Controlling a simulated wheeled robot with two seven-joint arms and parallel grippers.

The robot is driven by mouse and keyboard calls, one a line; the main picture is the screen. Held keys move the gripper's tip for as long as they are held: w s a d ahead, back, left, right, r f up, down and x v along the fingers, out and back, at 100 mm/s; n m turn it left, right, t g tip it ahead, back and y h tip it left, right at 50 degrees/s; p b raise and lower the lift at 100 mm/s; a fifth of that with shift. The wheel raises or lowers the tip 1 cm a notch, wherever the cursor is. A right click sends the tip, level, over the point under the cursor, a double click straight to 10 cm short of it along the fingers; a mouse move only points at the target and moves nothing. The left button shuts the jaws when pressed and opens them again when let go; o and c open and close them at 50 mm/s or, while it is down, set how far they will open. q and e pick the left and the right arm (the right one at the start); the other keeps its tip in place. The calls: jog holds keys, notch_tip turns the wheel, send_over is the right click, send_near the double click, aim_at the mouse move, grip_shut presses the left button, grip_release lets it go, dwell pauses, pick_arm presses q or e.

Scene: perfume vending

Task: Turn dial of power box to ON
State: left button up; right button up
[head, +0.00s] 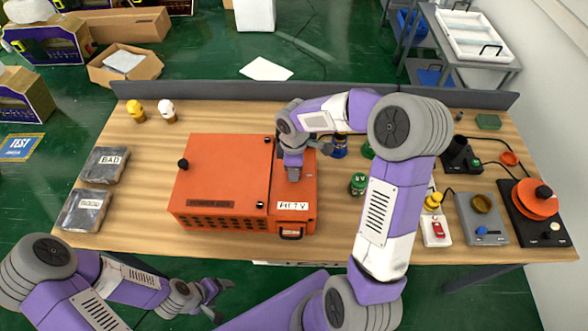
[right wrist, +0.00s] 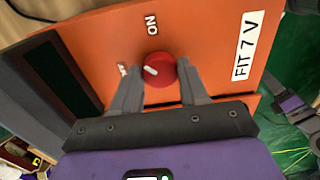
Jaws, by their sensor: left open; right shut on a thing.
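The orange power box (head: 222,165) sits on the wooden table, and its face with the label FIT 7 V also shows in the right wrist view (right wrist: 205,40). The red dial (right wrist: 160,70) has a white mark pointing left, toward a partly hidden label; the ON label (right wrist: 151,24) is above it. My right gripper (head: 292,175) is over the right part of the box, its fingers on both sides of the dial, shut on it. In the head view the gripper hides the dial. My left gripper (head: 219,296) is open and empty, in front of the table.
Two dark bags (head: 105,165) lie at the table's left. Yellow and white small figures (head: 135,111) stand at the back left. A green jar (head: 358,184) stands right of the box, near my right arm. Several devices, including an orange disc unit (head: 535,198), fill the right side.

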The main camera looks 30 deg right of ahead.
jog(key=m+b, duration=0.1)
jog(key=m, duration=0.3)
jog(key=shift+m+b, duration=0.3)
jog(key=shift+b, duration=0.05)
jog(key=m+b, duration=0.1)
jog(key=m, duration=0.3)
dwell(0.4)
jog(key=o, duration=1.1)
jog(key=shift+c, duration=0.2)
notch_tip(320, 180, up, 8)
jog(key=shift+f+p, duration=0.2)
jog(key=shift+p, duration=0.15)
